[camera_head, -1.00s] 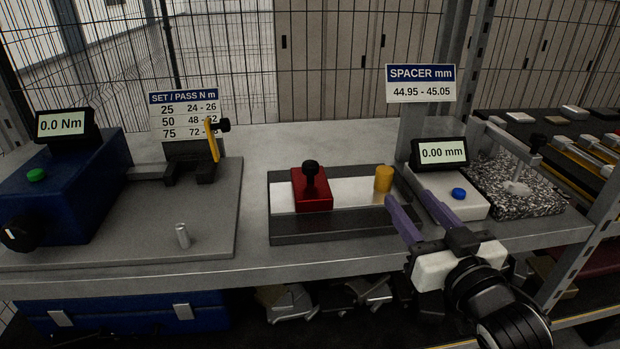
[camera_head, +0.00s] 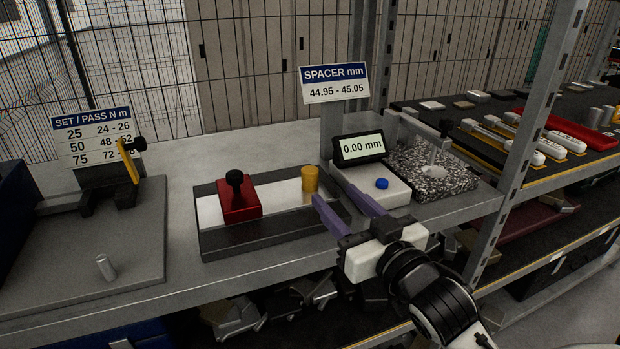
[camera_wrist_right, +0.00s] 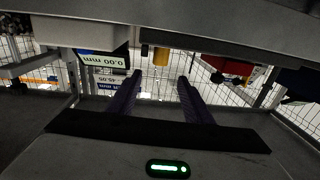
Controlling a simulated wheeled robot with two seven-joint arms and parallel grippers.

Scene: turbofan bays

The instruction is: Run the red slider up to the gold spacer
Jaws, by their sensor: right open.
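The red slider (camera_head: 240,202) with a black knob sits toward the left of the pale strip on the dark gauge base (camera_head: 270,241). The gold spacer (camera_head: 310,179) stands upright near the right end of the strip, apart from the slider; it also shows at the top of the right wrist view (camera_wrist_right: 161,55). The red slider shows there too (camera_wrist_right: 233,80). My right gripper (camera_head: 334,202) is open and empty, its purple fingers at the front right of the base, close to the spacer. Whether they touch anything is unclear. My left gripper is not in view.
A display reading 0.00 mm (camera_head: 362,147) and a white box with a blue button (camera_head: 381,184) stand right of the base. A speckled block (camera_head: 430,172) is beyond them. A small metal pin (camera_head: 106,268) stands on the grey plate at left. A shelf post (camera_head: 527,130) rises at right.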

